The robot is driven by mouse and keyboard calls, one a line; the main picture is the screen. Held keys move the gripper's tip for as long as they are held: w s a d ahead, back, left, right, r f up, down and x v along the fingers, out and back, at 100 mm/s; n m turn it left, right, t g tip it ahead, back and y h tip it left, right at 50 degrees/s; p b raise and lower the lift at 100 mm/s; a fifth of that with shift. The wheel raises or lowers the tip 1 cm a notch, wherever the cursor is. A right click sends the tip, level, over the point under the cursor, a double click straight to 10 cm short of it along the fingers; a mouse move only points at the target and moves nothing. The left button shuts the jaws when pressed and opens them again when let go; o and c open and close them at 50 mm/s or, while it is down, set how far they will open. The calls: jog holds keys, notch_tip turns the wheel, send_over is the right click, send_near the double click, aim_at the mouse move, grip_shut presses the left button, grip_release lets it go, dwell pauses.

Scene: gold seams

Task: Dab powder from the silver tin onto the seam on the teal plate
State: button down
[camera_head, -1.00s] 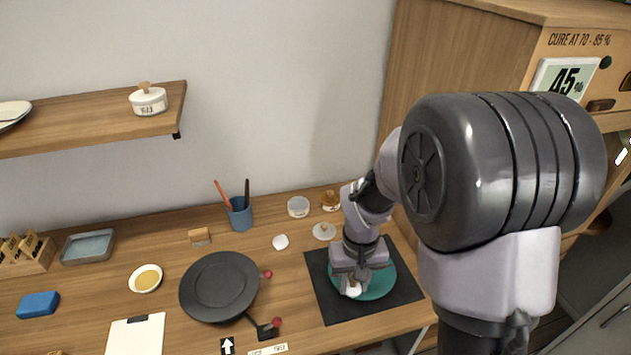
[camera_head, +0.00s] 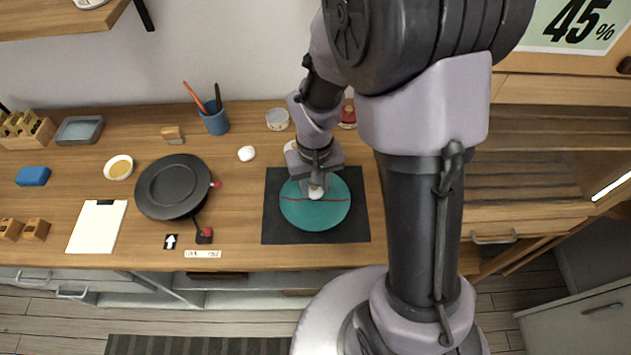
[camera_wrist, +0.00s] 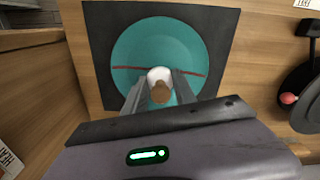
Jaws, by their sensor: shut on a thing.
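The teal plate (camera_head: 333,214) lies flat on a dark mat (camera_head: 275,233); a thin red seam (camera_head: 293,198) crosses it. The seam also shows in the wrist view (camera_wrist: 135,69). My gripper (camera_head: 316,184) is over the plate, shut on a white dabber with a brown knob (camera_wrist: 159,80). The dabber's white end (camera_head: 316,193) is at the seam near the plate's middle; I cannot tell whether it touches. A round silver-grey tin (camera_head: 277,119) with pale contents stands behind the mat, left of my arm.
A second small jar (camera_head: 348,117) stands right of my forearm, partly hidden. The wood right of the mat is clear.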

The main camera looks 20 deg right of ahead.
aim_at(302, 199)
jog(key=shift+f, duration=0.5)
jog(key=shift+r, duration=0.1)
jog(key=shift+w+a+f+b, duration=0.25)
jog(key=shift+w+a, duration=0.25)
jog(key=shift+a, duration=0.2)
jog(key=shift+w+a+f+b, duration=0.2)
jog(key=shift+w+a, duration=0.25)
jog(key=shift+a, duration=0.25)
jog(key=shift+f+b, duration=0.65)
jog(key=shift+f, duration=0.15)
jog(key=shift+s, duration=0.15)
